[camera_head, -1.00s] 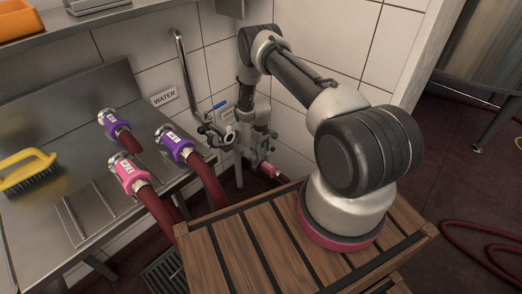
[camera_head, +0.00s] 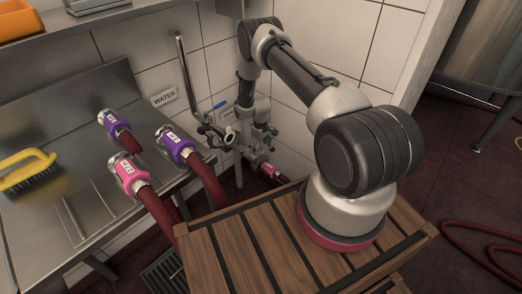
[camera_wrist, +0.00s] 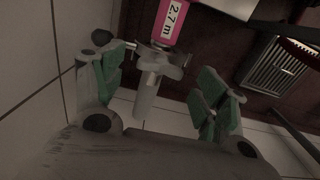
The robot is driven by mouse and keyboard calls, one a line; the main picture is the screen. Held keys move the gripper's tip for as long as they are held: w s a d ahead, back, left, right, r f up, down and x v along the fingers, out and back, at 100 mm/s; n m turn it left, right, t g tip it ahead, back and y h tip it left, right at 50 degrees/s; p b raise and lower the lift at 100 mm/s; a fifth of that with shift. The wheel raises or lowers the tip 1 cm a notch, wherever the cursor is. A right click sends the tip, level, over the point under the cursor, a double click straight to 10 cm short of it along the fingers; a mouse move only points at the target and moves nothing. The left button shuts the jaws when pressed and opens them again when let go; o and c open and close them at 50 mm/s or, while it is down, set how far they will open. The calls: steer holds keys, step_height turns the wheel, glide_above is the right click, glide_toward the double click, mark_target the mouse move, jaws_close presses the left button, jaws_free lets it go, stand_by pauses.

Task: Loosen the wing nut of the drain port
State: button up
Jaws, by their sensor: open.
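In the wrist view my gripper (camera_wrist: 162,82) is open, its green-padded fingers wide apart. A pale grey fitting (camera_wrist: 150,88) of the drain port stands between them, nearer the left finger, with a gap to the right finger. A metal clamp part sits at its upper end, beside a pink coupling (camera_wrist: 171,20) marked "2.7 m". A rod with a dark round knob (camera_wrist: 101,37) reaches left from there, partly behind the left finger. I cannot clearly make out the wing nut's wings.
A bent pipe with a blue-handled valve (camera_head: 219,105) rises beside the "WATER" sign (camera_head: 164,97). Purple and pink hose couplings (camera_head: 130,174) lie on the steel counter (camera_head: 85,215) at left. A floor grate (camera_wrist: 280,68) shows at right in the wrist view. A slatted wooden surface (camera_head: 225,250) is in front.

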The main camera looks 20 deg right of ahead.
mark_target(261, 151)
step_height(261, 151, up, 10)
stand_by(0.3)
stand_by(0.3)
steer(key=s+r+m+g, duration=0.1)
steer(key=s+m+g, duration=0.15)
steer(key=s, duration=0.65)
steer(key=s+r+m, duration=0.1)
steer(key=s+r, duration=0.3)
steer(key=r, duration=0.6)
steer(key=s+a+r, duration=0.1)
steer(key=s+r, duration=0.3)
steer(key=r, duration=0.5)
steer(key=s+r+m, duration=0.1)
steer(key=s+r, duration=0.2)
steer(key=r, duration=0.7)
steer(key=s+a+r+t, duration=0.1)
steer(key=s+r+t, duration=0.6)
steer(key=s+r, duration=1.1)
step_height(261, 151, up, 4)
steer(key=shift+s+r, duration=0.1)
steer(key=shift+s, duration=0.15)
